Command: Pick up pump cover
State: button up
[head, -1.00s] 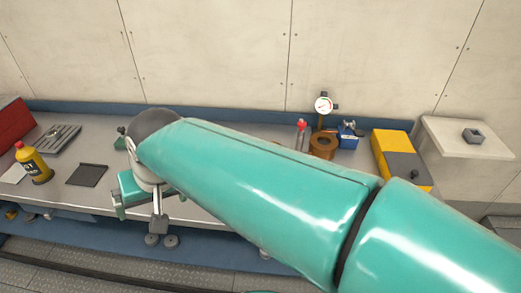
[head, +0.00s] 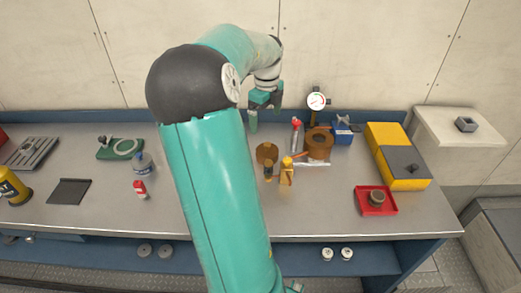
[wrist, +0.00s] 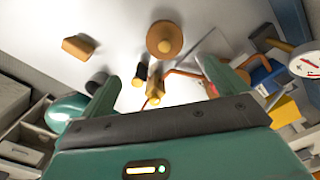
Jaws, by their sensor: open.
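A round bronze piece with a raised hub, which looks like the pump cover (head: 267,153), lies on the bench beside my upper arm. It also shows at the top of the wrist view (wrist: 164,38), beyond the fingertips. My gripper (head: 264,112) is open and empty above the back of the bench. In the wrist view the gripper (wrist: 158,78) has its fingers spread, with nothing between them in contact. The bronze pump body (head: 320,138) stands to the right, partly hidden by a finger in the wrist view.
An orange-handled item (head: 287,172) lies close in front of the bronze piece. A gauge (head: 316,101), a blue box (head: 343,133) and a yellow box (head: 388,135) stand to the right. A red tray (head: 376,208) sits near the front right. The front middle bench is clear.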

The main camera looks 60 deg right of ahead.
aim_at(267, 143)
jog(key=f, duration=0.9)
jog(key=d+f, duration=0.1)
jog(key=f, duration=0.4)
jog(key=shift+s+f, duration=0.1)
jog(key=shift+s, duration=0.1)
jog(key=c, duration=1.2)
jog(key=shift+c, duration=0.2)
jog(key=shift+r, duration=0.65)
notch_tip(267, 143, up, 2)
jog(key=shift+r, duration=0.1)
jog(key=a+r, duration=0.9)
jog(key=a, duration=0.5)
jog(key=shift+r, duration=0.3)
